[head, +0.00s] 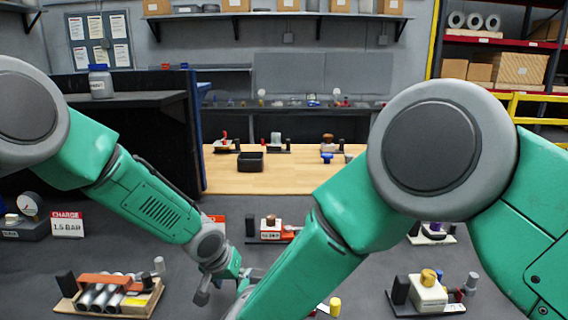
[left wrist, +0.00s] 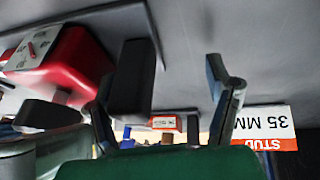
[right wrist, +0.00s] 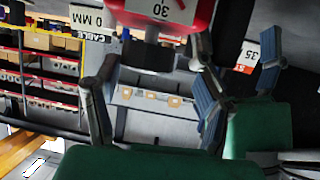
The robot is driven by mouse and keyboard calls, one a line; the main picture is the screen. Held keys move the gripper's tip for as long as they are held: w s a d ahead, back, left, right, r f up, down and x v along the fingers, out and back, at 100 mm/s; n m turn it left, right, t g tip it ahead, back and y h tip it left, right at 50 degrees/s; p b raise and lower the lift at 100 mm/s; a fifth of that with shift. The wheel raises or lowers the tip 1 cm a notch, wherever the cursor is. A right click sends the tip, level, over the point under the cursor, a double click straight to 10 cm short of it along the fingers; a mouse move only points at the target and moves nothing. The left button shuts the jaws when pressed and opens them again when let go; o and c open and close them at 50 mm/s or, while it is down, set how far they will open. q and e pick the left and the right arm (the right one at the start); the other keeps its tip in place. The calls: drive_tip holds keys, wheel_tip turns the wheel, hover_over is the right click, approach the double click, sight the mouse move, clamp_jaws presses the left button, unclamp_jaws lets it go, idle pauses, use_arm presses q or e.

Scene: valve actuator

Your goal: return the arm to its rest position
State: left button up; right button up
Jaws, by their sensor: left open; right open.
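In the head view my left arm slants down from the left, and its gripper (head: 222,288) is low over the grey table, partly cut off by my right forearm. In the left wrist view the two fingers of this gripper (left wrist: 165,100) stand apart. A dark block (left wrist: 133,80) shows between them, and I cannot tell whether it is within reach. My right arm crosses the lower right of the head view, and its hand is hidden there. In the right wrist view the right gripper (right wrist: 155,95) has its fingers spread, with no object held.
A tube fixture (head: 108,292), a gauge block (head: 28,215) and a brass-knob fixture (head: 428,290) stand on the grey table. A red unit (left wrist: 70,62) and a stud sign (left wrist: 262,125) are near the left hand.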

idle(0.3)
drive_tip(key=d+v, duration=0.1)
drive_tip(key=v, duration=0.4)
use_arm(q)
drive_tip(key=v, duration=0.8)
drive_tip(key=x, duration=0.8)
drive_tip(key=shift+f, duration=0.15)
use_arm(e)
drive_tip(key=x, duration=0.8)
drive_tip(key=shift+a, duration=0.45)
use_arm(q)
drive_tip(key=shift+s+d+r, duration=0.1)
drive_tip(key=shift+d+r, duration=0.05)
drive_tip(key=shift+r, duration=0.05)
use_arm(e)
drive_tip(key=shift+n+y, duration=0.8)
drive_tip(key=shift+y, duration=0.1)
drive_tip(key=shift+s, duration=0.1)
